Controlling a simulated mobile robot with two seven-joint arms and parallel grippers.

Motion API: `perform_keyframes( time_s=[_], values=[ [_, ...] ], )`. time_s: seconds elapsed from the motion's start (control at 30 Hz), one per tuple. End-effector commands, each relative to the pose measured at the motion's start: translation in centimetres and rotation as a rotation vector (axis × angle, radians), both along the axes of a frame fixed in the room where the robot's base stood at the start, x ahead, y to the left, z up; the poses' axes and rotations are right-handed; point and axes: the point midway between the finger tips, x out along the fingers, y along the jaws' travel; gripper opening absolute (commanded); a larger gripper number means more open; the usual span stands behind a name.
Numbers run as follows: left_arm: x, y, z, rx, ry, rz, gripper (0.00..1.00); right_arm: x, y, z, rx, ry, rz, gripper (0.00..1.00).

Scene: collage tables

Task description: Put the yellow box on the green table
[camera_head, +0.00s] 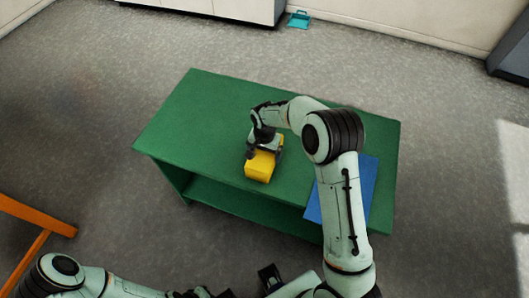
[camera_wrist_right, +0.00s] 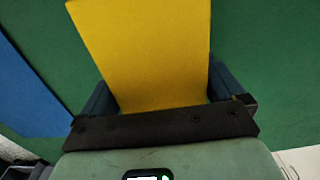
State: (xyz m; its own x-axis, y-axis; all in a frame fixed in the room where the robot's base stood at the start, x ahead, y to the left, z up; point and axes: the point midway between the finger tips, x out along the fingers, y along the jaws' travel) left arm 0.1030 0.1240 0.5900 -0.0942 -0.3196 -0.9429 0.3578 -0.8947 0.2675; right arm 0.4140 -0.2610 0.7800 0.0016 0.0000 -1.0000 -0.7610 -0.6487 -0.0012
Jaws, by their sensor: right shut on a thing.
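The yellow box (camera_head: 261,165) is over the green table (camera_head: 190,115), near its front edge. I cannot tell for sure whether its underside touches the tabletop. My right gripper (camera_head: 265,142) reaches it from above and is shut on it. In the right wrist view the yellow box (camera_wrist_right: 145,50) fills the space between the dark fingers, with the green tabletop (camera_wrist_right: 255,45) behind it. My left arm shows at the bottom left of the head view; its jaws are too cut off and unclear to read.
A blue flat sheet or panel (camera_head: 369,185) lies at the right part of the green table, partly behind my right arm. An orange piece of furniture (camera_head: 35,215) stands at the left. A teal object (camera_head: 299,19) is on the floor by the far wall. The table's left part is clear.

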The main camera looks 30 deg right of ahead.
Motion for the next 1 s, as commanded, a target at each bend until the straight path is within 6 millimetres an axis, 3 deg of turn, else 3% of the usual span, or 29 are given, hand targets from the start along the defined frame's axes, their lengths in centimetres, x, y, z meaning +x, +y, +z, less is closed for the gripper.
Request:
perform_keyframes(
  time_s=[0.13,0.17,0.53,1.0],
  values=[
    [-0.1,0.0,-0.2,0.000,0.001,0.000,0.00,0.0,0.0,-0.3,0.000,0.000,0.000,0.63],
    [-0.1,0.0,-0.3,0.000,0.001,0.000,0.00,0.0,0.0,-0.4,0.000,0.000,0.000,0.99],
    [0.0,0.0,0.1,0.000,0.000,0.000,0.00,0.1,0.0,0.8,0.000,-0.001,0.000,1.00],
    [0.3,0.0,0.7,0.000,-0.003,0.000,0.00,0.1,0.0,10.0,0.000,-0.004,0.000,1.00]
  ],
)
